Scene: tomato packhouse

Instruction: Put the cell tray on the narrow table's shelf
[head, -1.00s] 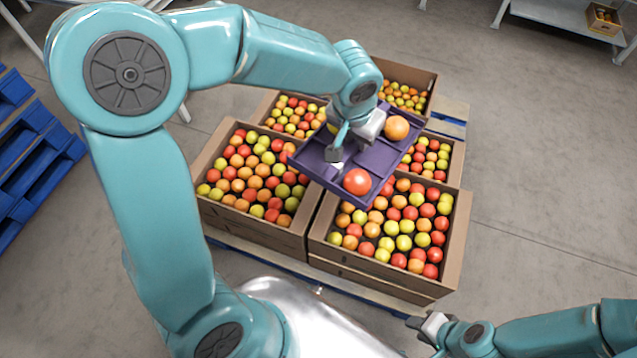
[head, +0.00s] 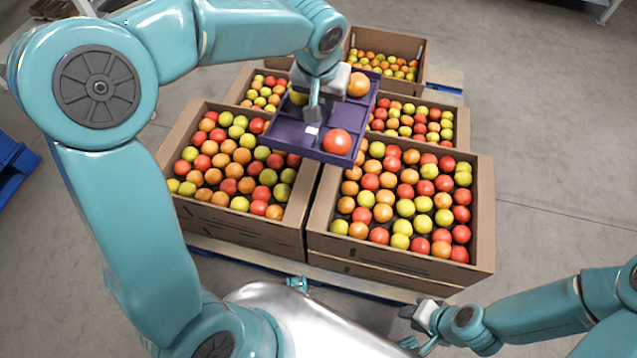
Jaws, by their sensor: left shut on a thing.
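The purple cell tray (head: 297,135) is held up in the air above the crates of tomatoes, tilted in the picture. It carries an orange tomato, a red tomato and a yellow-green one partly hidden by the gripper. My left gripper (head: 313,112) is shut on the tray at its middle, coming from above. My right gripper (head: 408,328) is at the lower right, away from the tray, and its fingertips look apart and empty. The narrow table's shelf cannot be made out for sure.
Another blue pallet (head: 12,165) is at the left. Bare floor (head: 560,130) is clear at the right.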

